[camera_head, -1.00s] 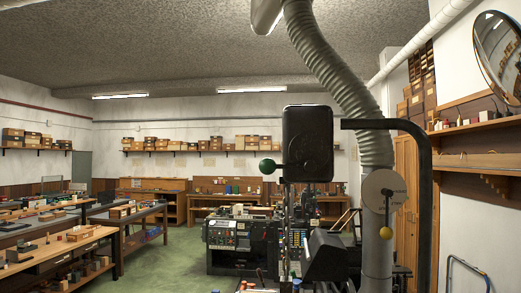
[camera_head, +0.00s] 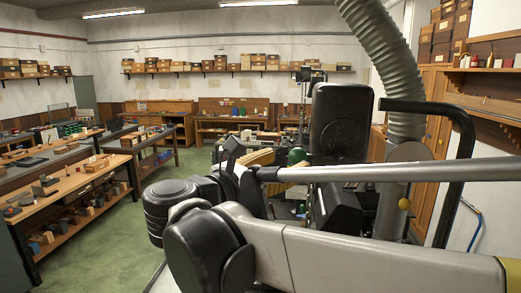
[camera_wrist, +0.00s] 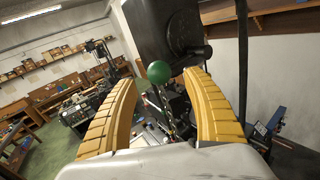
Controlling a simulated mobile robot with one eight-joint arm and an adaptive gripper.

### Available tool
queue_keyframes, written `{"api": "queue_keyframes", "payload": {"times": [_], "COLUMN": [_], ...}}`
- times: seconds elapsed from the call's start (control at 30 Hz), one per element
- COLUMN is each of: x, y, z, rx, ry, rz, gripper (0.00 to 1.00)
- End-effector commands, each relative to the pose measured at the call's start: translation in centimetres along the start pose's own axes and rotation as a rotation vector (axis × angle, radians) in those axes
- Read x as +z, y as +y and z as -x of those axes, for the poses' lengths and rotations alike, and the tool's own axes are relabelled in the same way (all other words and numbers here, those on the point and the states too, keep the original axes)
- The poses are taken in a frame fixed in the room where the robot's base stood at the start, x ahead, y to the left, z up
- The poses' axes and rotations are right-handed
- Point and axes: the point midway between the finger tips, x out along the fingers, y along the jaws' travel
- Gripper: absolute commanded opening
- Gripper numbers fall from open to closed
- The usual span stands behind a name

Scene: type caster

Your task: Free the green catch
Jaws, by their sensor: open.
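The green catch is a round green knob (camera_wrist: 159,72) on a thin upright metal lever. In the wrist view it shows between the tips of my gripper's (camera_wrist: 162,84) two ribbed yellow fingers, which are spread wide and hold nothing. I cannot tell the depth between fingertips and knob. In the head view the knob (camera_head: 297,156) shows beside a large black rounded housing (camera_head: 341,122). My gripper (camera_head: 272,163) is just left of the knob there, partly hidden by my arm. The lower lever is largely hidden in that view.
A black bent bar (camera_head: 466,140) and a thick grey hose (camera_head: 385,55) stand right of the housing. A dark machine with small parts (camera_wrist: 88,112) lies beyond the fingers. Workbenches (camera_head: 70,185) line the left, with open green floor (camera_head: 110,240) before them.

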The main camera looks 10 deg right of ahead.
Motion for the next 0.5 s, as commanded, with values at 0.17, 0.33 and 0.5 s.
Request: {"api": "queue_keyframes", "payload": {"times": [0.17, 0.33, 0.5], "x": [0.2, 0.1, 0.0], "y": [-0.1, 0.0, 0.0], "z": [-3.4, -5.0, -5.4], "rx": [-0.003, -0.001, 0.001], "ry": [0.0, 0.001, 0.002], "rz": [-0.001, -0.001, -0.001], "gripper": [0.59, 0.59, 0.59]}}
